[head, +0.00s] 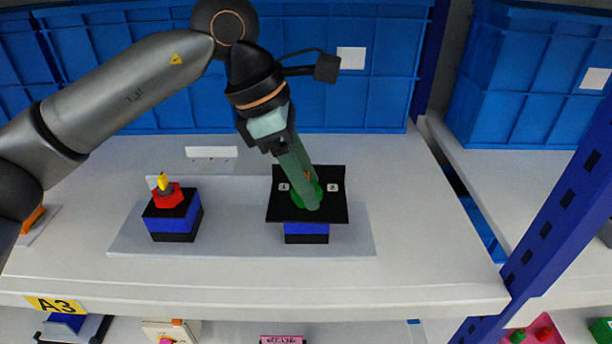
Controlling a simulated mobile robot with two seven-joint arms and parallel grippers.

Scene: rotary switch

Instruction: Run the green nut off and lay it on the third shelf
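The green nut (299,198) sits on a black plate (335,211) that tops a blue and black block, on a grey base on the shelf. White labels, apparently 1 and 2, flank the nut. My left gripper (309,203) comes down from above with its greenish fingers at the nut, hiding much of it. A small orange part shows between the fingers. I cannot tell whether the fingers are clamped on the nut or just around it. My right gripper is not in view.
A red knob with a yellow pointer (165,187) stands on another blue and black block to the left. Blue crates (376,72) line the back. A blue post (560,215) stands at the right. The shelf front (240,275) is clear. Several items show on a lower shelf.

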